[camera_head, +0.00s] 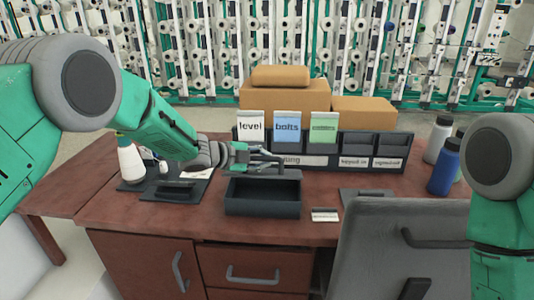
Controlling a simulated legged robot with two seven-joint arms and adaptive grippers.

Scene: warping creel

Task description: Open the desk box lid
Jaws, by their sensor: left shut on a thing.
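The dark desk box (262,207) sits near the front of the brown desk, and its inside shows from above. A dark strip along its back rim looks like the lid (292,174), raised, though the gripper partly hides it. My left gripper (272,158) reaches in from the left and is shut at the back of the box, on what appears to be the lid's edge. The exact contact is too small to make out. My right arm shows at the right edge, but its gripper is out of view.
A dark organizer (372,150) with cards labelled level and bolts stands behind the box, before cardboard boxes (284,96). A spray bottle (131,162) stands left; a blue bottle (444,168) stands right.

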